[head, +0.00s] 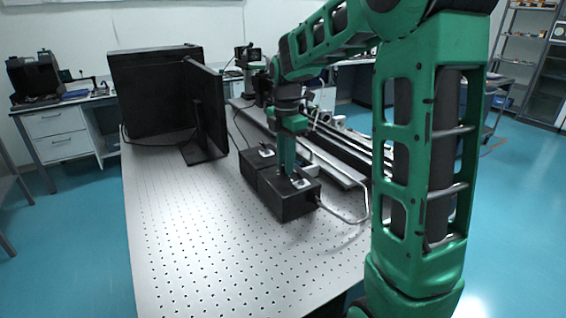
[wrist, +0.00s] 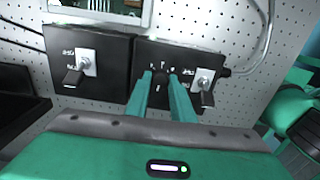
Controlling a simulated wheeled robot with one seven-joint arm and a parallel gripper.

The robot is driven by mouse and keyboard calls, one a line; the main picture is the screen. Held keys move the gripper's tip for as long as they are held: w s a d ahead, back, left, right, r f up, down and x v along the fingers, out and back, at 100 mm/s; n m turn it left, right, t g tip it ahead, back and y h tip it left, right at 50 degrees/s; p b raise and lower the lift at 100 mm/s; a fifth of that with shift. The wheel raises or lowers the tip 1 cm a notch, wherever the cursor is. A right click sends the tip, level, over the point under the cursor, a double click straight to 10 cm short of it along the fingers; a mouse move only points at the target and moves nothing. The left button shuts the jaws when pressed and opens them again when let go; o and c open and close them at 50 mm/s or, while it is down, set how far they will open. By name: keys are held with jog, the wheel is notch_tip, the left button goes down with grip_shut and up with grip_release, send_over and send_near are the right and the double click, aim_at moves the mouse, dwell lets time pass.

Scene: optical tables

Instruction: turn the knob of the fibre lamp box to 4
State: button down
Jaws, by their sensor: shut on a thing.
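The fibre lamp box (head: 292,207) is a black box on the perforated table, with a silvery cable leaving its side. It also shows in the wrist view (wrist: 188,55), where small white marks ring a dark knob (wrist: 160,84) on its top. My gripper (head: 288,174) reaches down onto this box from above. In the wrist view, my gripper's (wrist: 161,79) two green fingers are shut on the knob, one on each side. The fingers hide part of the knob and scale, and I cannot read the knob's setting. A silver plate with a black lever (wrist: 205,82) sits beside the knob.
A second black box (wrist: 110,58) with its own silver plate and lever stands against the lamp box. Black upright panels (head: 155,95) stand at the table's back left. Long rails (head: 345,150) lie on the right. The table's front left (head: 190,240) is clear.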

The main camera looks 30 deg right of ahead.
jog(key=m, duration=0.4)
jog(key=shift+w+r, duration=0.1)
jog(key=shift+w, duration=0.05)
jog(key=m, duration=0.8)
jog(key=shift+w+m, duration=0.1)
jog(key=shift+m, duration=0.2)
jog(key=m, duration=0.4)
jog(key=shift+m, duration=0.3)
jog(key=m, duration=0.3)
jog(key=shift+m, duration=0.3)
jog(key=m, duration=0.4)
jog(key=shift+m, duration=0.3)
jog(key=m, duration=0.4)
jog(key=shift+m, duration=2.2)
jog(key=shift+a, duration=0.1)
